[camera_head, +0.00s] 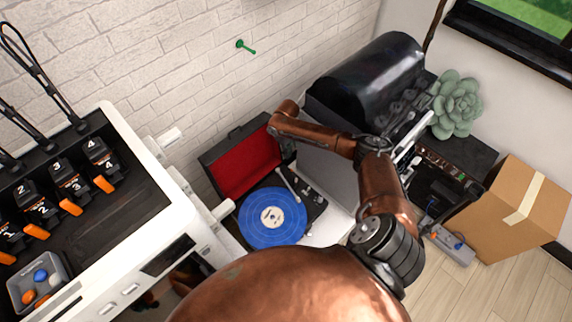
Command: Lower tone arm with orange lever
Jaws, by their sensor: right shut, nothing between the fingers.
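A record player in an open case with a red-lined lid (243,163) stands against the brick wall. A blue record (270,218) with a pale label lies on it. The slim pale tone arm (289,187) lies along the record's upper right side; I cannot tell whether it is raised or touching. I cannot make out an orange lever on the player. My right arm reaches over from the right, and its right gripper (288,154) is shut and empty, small and dark, above the player's back right corner near the tone arm's base. My left gripper is out of view.
A white cabinet (180,212) with dispensers with orange tabs (70,207) stands left. A black-topped machine (368,80), a succulent (456,104) and a cardboard box (510,212) are on the right. A green peg (245,47) sticks out of the wall.

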